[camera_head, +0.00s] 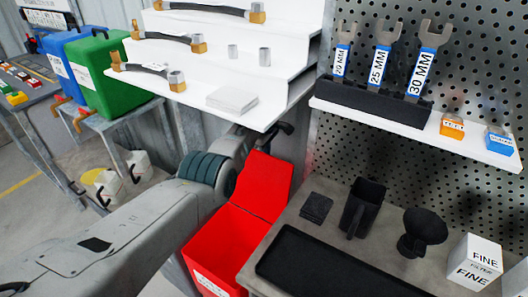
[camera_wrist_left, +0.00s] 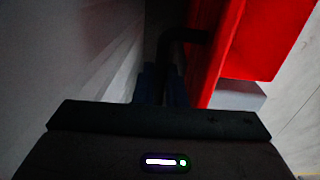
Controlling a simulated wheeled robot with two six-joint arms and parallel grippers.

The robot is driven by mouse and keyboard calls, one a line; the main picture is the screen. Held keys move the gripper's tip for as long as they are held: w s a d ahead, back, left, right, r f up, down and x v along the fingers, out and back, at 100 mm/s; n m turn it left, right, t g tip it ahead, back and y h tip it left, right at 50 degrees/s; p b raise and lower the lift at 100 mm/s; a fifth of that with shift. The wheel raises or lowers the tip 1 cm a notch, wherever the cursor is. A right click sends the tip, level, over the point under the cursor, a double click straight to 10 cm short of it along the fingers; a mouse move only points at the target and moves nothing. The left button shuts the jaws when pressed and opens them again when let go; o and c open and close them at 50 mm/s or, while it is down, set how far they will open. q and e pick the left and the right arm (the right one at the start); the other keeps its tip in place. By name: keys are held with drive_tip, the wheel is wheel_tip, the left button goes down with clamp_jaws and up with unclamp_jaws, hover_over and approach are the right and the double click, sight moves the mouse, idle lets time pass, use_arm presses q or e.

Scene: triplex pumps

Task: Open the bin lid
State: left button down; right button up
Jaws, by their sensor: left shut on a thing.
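The red bin (camera_head: 213,247) stands at the lower middle of the head view, beside the grey bench. Its red lid (camera_head: 263,186) is raised steeply, and the bin's mouth is exposed. In the left wrist view, red surfaces of the lid (camera_wrist_left: 270,40) fill the upper right. A dark handle bar (camera_wrist_left: 190,36) sticks out from the red toward the fingers. My left gripper (camera_wrist_left: 165,85) is shut on this dark handle; the contact itself is dim. In the head view, the gripper is mostly hidden behind my arm and the lid. My right gripper is not in view.
A grey bench (camera_head: 290,211) with a black tray (camera_head: 310,268), black cups and a white FINE box (camera_head: 475,262) adjoins the bin. White stepped shelves (camera_head: 215,70) overhang behind the lid. A wrench shelf (camera_head: 470,146) is at right. A green container (camera_head: 108,75) stands at left.

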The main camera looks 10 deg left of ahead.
use_arm(q)
drive_tip(key=c, duration=1.6)
unclamp_jaws()
drive_tip(key=shift+w+d+f, duration=0.1)
drive_tip(key=shift+w+d, duration=0.2)
drive_tip(key=shift+w, duration=0.05)
drive_tip(key=shift+o, duration=0.6)
drive_tip(key=shift+w+d+f, duration=0.1)
drive_tip(key=shift+w+f, duration=0.25)
drive_tip(key=shift+w, duration=0.05)
drive_tip(key=shift+w+r, duration=0.1)
drive_tip(key=shift+r, duration=0.05)
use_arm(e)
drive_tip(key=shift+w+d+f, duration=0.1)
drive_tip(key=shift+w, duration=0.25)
use_arm(q)
drive_tip(key=shift+a+r, duration=0.1)
drive_tip(key=shift+a, duration=0.1)
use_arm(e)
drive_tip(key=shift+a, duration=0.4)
